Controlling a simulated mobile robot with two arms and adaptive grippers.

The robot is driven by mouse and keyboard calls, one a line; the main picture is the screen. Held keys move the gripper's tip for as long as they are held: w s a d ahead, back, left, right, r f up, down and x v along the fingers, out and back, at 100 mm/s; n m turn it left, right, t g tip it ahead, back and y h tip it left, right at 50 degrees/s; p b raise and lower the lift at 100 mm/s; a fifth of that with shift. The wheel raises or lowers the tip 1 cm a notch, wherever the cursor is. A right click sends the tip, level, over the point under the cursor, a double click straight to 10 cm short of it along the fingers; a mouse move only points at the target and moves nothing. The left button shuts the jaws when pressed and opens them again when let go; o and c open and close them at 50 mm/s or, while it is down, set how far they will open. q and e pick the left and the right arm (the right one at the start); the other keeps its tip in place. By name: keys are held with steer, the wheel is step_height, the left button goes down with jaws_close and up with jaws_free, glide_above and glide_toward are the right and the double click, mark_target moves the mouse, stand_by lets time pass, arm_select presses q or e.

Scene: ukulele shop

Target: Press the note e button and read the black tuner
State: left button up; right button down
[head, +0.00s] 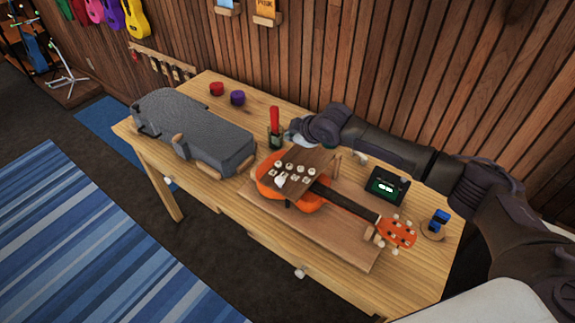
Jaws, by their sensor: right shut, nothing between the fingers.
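An orange ukulele (269,181) lies on a wooden board on the workbench, its headstock (397,232) toward the lower right. A dark brown panel (314,158) sits over its body, with several white buttons (294,170) on and around it. Their labels are too small to read, so I cannot tell which is note e. The black tuner (387,186) stands to the right, with a small lit green-white display that is too small to read. My right gripper (296,138) is shut and empty, above and behind the panel, apart from the buttons. My left gripper is out of view.
A grey instrument case (193,130) lies at the bench's left. A red-handled tool in a holder (274,128) stands close left of my right gripper. Red (216,88) and purple (237,97) round items lie at the back. A blue item (439,218) sits at the right end.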

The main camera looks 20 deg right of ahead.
steer(key=shift+f+b, duration=0.65)
steer(key=b, duration=0.6)
glide_above(290, 167)
step_height(290, 167, down, 6)
steer(key=shift+r, duration=0.25)
steer(key=shift+f, duration=1.05)
steer(key=shift+s, duration=0.1)
steer(key=shift+f, duration=0.35)
steer(key=shift+f+b, duration=0.4)
steer(key=shift+f, duration=0.2)
stand_by(0.4)
steer(key=shift+r+p, duration=1)
steer(key=shift+p, duration=0.05)
